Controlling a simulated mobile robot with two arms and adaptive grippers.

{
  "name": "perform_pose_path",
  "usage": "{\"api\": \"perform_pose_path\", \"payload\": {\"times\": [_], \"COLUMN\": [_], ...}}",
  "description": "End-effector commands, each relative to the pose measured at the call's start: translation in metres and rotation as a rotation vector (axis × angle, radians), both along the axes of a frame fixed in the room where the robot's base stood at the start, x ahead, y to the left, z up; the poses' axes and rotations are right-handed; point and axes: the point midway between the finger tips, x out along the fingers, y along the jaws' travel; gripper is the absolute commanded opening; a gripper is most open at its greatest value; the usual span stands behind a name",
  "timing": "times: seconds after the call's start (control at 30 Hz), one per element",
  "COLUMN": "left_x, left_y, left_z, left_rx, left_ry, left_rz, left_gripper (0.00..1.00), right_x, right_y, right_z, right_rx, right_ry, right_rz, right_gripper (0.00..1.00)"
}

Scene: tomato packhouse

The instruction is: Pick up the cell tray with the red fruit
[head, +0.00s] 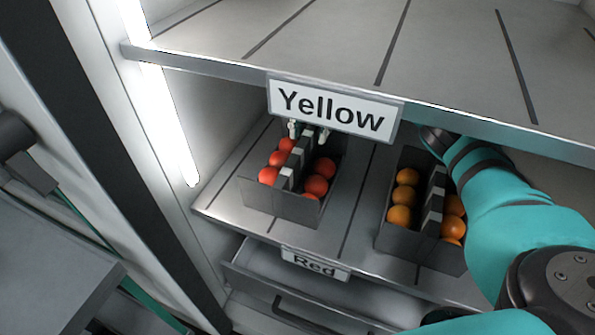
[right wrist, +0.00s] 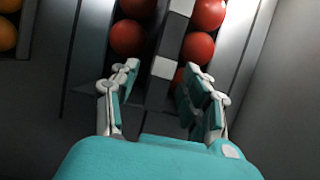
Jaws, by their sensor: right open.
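The cell tray (head: 262,199) with several red fruit stands on the middle shelf in the head view. A raised grey centre divider (head: 292,164) splits its fruit into two rows. My right gripper (head: 308,132) is at the tray's far end, partly hidden by the "Yellow" label. In the right wrist view my right gripper (right wrist: 162,84) is open. Its fingers are apart on either side of the line of the divider (right wrist: 164,67), with red fruit (right wrist: 128,38) beyond. I cannot tell whether they touch it. My left gripper is not in view.
A second tray (head: 391,238) with orange fruit stands to the right on the same shelf, beside my right arm. The upper shelf edge with the "Yellow" label (head: 333,109) overhangs the red-fruit tray. A "Red" label (head: 315,263) hangs below it. A lit post (head: 172,113) is at left.

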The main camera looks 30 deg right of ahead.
Motion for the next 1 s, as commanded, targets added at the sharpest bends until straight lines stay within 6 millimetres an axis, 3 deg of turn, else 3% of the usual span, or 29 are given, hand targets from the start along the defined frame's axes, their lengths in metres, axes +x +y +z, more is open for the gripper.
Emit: {"api": "perform_pose_path", "payload": {"times": [0.37,0.63,0.77,1.0], "left_x": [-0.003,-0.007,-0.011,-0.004], "left_y": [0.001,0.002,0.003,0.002], "left_z": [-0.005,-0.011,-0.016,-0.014], "left_rx": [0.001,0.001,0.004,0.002], "left_ry": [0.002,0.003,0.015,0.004], "left_rz": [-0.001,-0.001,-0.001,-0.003], "left_gripper": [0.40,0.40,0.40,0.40], "right_x": [-0.023,-0.050,-0.052,-0.052], "right_y": [0.024,0.054,0.056,0.056], "right_z": [0.000,0.000,-0.010,-0.011], "right_rx": [0.002,0.003,0.002,0.002], "right_ry": [0.000,0.000,0.003,0.001], "right_rz": [0.001,0.001,-0.002,-0.003], "right_gripper": [0.46,0.46,0.46,0.45]}}
